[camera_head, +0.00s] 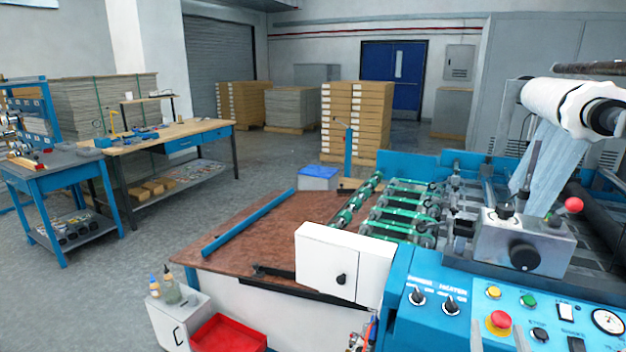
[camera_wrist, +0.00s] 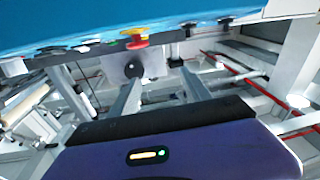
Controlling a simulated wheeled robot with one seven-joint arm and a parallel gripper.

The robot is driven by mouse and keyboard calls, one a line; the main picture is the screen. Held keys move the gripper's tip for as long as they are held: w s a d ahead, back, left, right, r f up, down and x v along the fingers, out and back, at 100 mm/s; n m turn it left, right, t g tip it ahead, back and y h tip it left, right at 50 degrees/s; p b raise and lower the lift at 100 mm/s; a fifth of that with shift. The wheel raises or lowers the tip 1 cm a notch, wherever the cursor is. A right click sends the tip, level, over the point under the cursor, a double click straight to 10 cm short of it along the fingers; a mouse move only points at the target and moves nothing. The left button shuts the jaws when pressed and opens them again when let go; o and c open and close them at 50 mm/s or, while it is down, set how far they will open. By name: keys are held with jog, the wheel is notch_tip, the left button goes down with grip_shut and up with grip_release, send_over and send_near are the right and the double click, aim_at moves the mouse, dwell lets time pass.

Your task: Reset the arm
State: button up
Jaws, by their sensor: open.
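My gripper (camera_wrist: 161,78) shows in the wrist view, with two grey fingers reaching up from its dark purple body. The fingers are apart and nothing shows held between them. Its tips point toward the underside and front of a machine, below a blue panel edge. The blue control panel (camera_head: 474,304) with knobs and a red stop button (camera_head: 498,321) fills the lower right there. A red button (camera_wrist: 135,38) on the panel also shows in the wrist view.
The laminating machine has a brown feed table (camera_head: 250,232), a white box (camera_head: 330,262) and a film roll (camera_head: 560,103). A red tray (camera_head: 228,335) and bottles on a small cabinet (camera_head: 177,318) stand at its near left. Open floor lies between it and the workbench (camera_head: 175,134).

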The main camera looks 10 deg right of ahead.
jog(key=s+a+f+n+t+y, duration=0.1)
jog(key=s+a+f+n+y, duration=0.3)
jog(key=s+a, duration=0.9)
jog(key=s+a+f+g+y, duration=0.1)
jog(key=s+a+y, duration=0.1)
jog(key=s, duration=0.9)
jog(key=s+a+f+g+y, duration=0.1)
jog(key=s+a+g+y, duration=0.1)
jog(key=s, duration=0.8)
jog(key=shift+s+a+y, duration=0.3)
jog(key=shift+s+a, duration=0.05)
jog(key=shift+a, duration=0.4)
